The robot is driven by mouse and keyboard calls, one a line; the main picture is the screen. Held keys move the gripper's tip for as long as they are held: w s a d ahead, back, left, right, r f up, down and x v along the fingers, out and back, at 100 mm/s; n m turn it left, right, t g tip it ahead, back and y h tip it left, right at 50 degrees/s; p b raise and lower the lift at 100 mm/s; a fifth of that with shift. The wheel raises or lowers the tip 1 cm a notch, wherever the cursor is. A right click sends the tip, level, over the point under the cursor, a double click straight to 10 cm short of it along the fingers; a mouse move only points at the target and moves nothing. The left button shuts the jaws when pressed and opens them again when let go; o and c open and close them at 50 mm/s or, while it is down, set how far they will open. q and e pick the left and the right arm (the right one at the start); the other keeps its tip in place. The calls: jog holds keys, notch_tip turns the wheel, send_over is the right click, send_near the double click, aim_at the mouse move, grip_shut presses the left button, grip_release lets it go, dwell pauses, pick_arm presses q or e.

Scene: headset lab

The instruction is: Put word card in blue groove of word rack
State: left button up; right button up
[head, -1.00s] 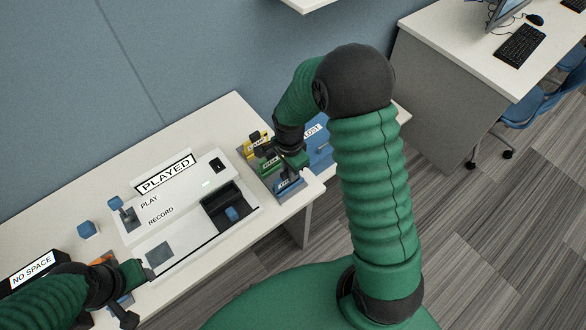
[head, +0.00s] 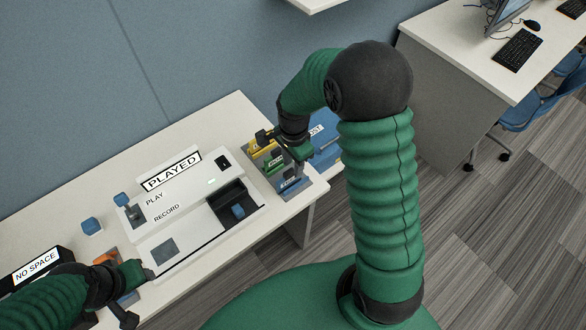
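The word rack (head: 312,189) stands at the right end of the white table, with yellow, green and blue rows stepping towards the front. A word card (head: 290,184) stands in the front blue row; its lettering is too small to read. Cards with dark tabs also stand in the yellow row (head: 262,148) and the green row (head: 275,163). My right gripper (head: 301,151) is just behind and right of the blue row, beside the rack; its fingertips are partly hidden by my arm. My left gripper (head: 133,295) is open at the table's front left, its fingers apart.
A white recorder console (head: 190,237) with a PLAYED sign fills the middle of the table. A blue tray (head: 327,152) with a partly hidden label lies right of the rack. A blue cube (head: 91,226) and a NO SPACE box (head: 38,265) are at left.

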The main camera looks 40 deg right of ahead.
notch_tip(320, 180, up, 7)
jog(key=d, duration=0.3)
pick_arm(q)
jog(key=shift+s+d+r, duration=0.1)
jog(key=shift+d+r, duration=0.1)
jog(key=shift+d, duration=0.4)
pick_arm(e)
jog(key=s+a+f+n+t, duration=0.1)
jog(key=s+a+n+t, duration=0.1)
jog(key=s+a+n, duration=0.7)
jog(key=n, duration=0.8)
jog(key=shift+s+a+f+t, duration=0.2)
jog(key=shift+a+f+t, duration=0.05)
jog(key=shift+t, duration=0.05)
pick_arm(q)
jog(key=shift+d, duration=0.1)
pick_arm(e)
jog(key=shift+d, duration=0.15)
pick_arm(q)
jog(key=shift+d+r, duration=0.1)
jog(key=shift+d, duration=0.15)
pick_arm(e)
jog(key=shift+d, duration=0.2)
pick_arm(q)
jog(key=shift+a, duration=0.25)
pick_arm(e)
jog(key=shift+a, duration=0.25)
